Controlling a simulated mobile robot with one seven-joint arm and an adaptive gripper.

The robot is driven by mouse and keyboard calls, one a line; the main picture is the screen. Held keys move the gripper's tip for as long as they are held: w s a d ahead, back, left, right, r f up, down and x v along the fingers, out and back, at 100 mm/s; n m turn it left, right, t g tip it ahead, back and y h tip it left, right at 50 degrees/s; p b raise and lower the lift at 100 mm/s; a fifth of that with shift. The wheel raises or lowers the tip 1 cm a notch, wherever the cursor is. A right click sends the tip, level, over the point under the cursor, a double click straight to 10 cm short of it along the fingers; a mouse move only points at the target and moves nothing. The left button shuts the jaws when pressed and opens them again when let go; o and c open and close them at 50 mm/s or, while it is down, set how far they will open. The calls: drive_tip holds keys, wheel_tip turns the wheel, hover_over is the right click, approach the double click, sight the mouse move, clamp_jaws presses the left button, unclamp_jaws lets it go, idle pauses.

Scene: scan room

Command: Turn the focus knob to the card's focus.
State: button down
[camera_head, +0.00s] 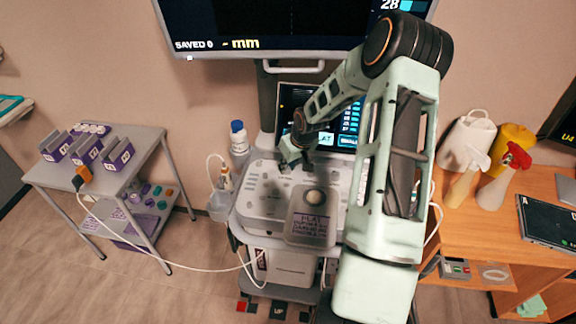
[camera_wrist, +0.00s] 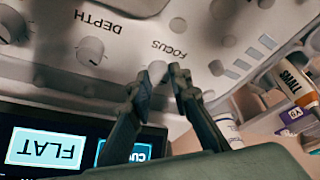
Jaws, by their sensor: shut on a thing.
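The focus knob (camera_wrist: 157,70) is a small pale knob under the printed FOCUS label in the wrist view, mostly hidden by my fingertips. My gripper (camera_wrist: 166,76) is shut on it, one dark finger on each side. In the head view my gripper (camera_head: 294,154) reaches down to the back of the light grey ultrasound console (camera_head: 262,196), below the screen. The card (camera_head: 312,229) rests at the console's front, with a first line that seems to read FLAT; its smaller lines are too blurred to read surely. The depth knob (camera_wrist: 90,50) stands apart, left of my fingers.
The touch screen (camera_wrist: 48,148) shows FLAT in the wrist view. A large monitor (camera_head: 270,30) hangs above. A blue-capped bottle (camera_head: 239,142) stands left of the console. A grey cart (camera_head: 140,190) stands left, and a wooden desk (camera_head: 480,235) with spray bottles stands right.

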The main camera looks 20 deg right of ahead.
drive_tip(key=c, duration=1.8)
unclamp_jaws()
drive_tip(key=shift+o, duration=0.2)
drive_tip(key=shift+s+r, duration=0.15)
drive_tip(key=shift+r, duration=0.35)
drive_tip(key=v, duration=1.1)
drive_tip(key=shift+s+f, duration=0.1)
